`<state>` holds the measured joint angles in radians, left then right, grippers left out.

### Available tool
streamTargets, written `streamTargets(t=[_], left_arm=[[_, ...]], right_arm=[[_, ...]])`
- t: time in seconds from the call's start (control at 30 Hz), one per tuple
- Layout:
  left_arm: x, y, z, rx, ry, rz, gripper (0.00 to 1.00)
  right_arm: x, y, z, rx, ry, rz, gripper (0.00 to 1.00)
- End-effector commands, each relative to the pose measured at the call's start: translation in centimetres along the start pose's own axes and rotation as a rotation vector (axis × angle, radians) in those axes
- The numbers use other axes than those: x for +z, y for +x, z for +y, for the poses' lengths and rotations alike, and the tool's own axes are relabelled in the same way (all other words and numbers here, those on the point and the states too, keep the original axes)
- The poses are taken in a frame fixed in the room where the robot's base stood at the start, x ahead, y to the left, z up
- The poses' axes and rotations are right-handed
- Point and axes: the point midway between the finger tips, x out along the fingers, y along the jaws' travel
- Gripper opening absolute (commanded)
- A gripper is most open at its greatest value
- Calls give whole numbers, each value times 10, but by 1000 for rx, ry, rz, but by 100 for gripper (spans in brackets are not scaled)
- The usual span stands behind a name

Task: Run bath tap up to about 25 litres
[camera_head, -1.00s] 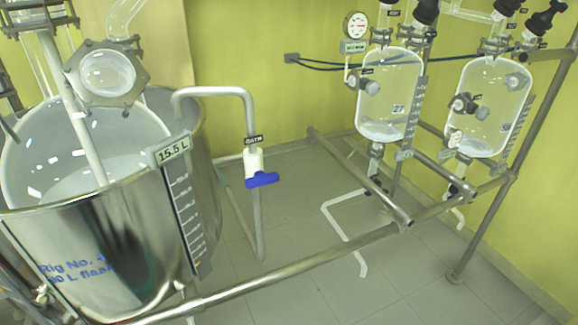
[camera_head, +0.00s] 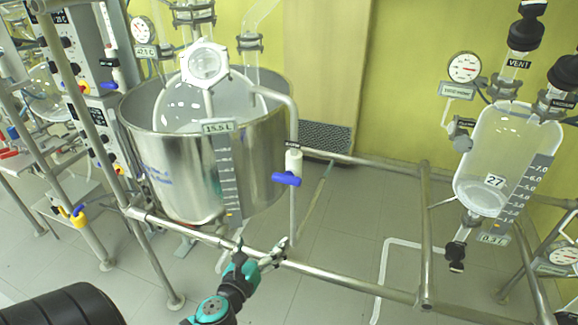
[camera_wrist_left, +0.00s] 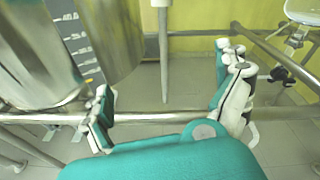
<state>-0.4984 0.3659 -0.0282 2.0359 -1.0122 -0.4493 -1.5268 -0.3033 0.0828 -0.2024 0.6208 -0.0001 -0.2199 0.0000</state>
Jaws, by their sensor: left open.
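The bath tap (camera_head: 287,180) has a white body and a blue lever handle, on a grey pipe at the right side of the steel bath (camera_head: 165,160). The lever lies roughly level, crosswise to the pipe. The display on the bath (camera_head: 217,127) reads 15.5 L, above a level scale. My left gripper (camera_head: 262,252) is below the tap, by the front rail, apart from the tap. In the left wrist view its two fingers (camera_wrist_left: 165,105) are spread with nothing between them; the tap's pipe (camera_wrist_left: 163,50) stands beyond. My right gripper is not in view.
A horizontal steel rail (camera_head: 345,283) runs in front of the bath close to my left gripper. A glass vessel marked 27 (camera_head: 492,160) hangs at the right. Upright frame posts and control boxes (camera_head: 90,75) stand at the left.

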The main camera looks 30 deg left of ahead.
Motion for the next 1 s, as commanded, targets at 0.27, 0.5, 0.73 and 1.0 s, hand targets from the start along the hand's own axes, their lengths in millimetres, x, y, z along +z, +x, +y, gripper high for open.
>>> streamTargets(t=[0.27, 0.5, 0.73, 1.0], left_arm=[[86, -13, -30, -39, 248, -168, 100], [95, 25, -33, -40, 248, -172, 100], [103, 75, -36, -39, 247, -170, 100], [109, 128, -39, -39, 243, -168, 100]], right_arm=[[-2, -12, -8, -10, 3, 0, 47], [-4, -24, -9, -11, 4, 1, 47], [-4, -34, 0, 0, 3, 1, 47], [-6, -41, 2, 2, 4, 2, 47]])
